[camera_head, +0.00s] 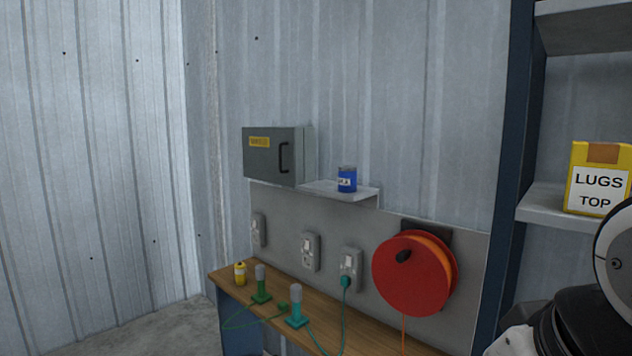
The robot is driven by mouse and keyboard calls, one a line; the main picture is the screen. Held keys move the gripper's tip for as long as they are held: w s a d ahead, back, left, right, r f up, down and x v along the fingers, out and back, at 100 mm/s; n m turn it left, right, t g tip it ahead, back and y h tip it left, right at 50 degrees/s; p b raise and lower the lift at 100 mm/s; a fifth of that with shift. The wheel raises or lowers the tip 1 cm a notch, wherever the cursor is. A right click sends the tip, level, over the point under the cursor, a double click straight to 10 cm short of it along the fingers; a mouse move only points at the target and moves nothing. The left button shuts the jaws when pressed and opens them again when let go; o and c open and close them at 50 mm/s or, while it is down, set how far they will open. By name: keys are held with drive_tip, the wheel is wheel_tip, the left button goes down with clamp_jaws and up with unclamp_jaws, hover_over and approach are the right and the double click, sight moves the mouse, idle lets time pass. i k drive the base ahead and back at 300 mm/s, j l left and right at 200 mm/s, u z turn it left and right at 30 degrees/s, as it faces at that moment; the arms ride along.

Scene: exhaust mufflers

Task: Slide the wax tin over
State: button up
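A small blue tin (347,180) with a white label stands upright on a small grey wall shelf (321,188), right of a grey wall cabinet. It is the only tin on that shelf, and the label is too small to read, so I take it as the wax tin. It sits toward the shelf's right half, apart from the cabinet. My gripper is not in view; only white and black parts of my own arm show at the lower right, far from the tin.
The grey cabinet (272,155) has a closed door. Below are wall sockets, a red cable reel (405,285) and a wooden bench (350,333) with a yellow bottle (240,273) and two corded lamp-like items. A yellow LUGS box (598,178) stands on the right rack.

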sight(346, 175)
drive_tip(key=i+j+z, duration=0.1)
drive_tip(key=j, duration=0.25)
drive_tip(key=i+j+z, duration=0.1)
drive_tip(key=i+j, duration=0.15)
drive_tip(key=i+j+z, duration=0.1)
drive_tip(key=j, duration=0.35)
drive_tip(key=i+j, duration=0.2)
drive_tip(key=j, duration=0.2)
drive_tip(key=z, duration=0.05)
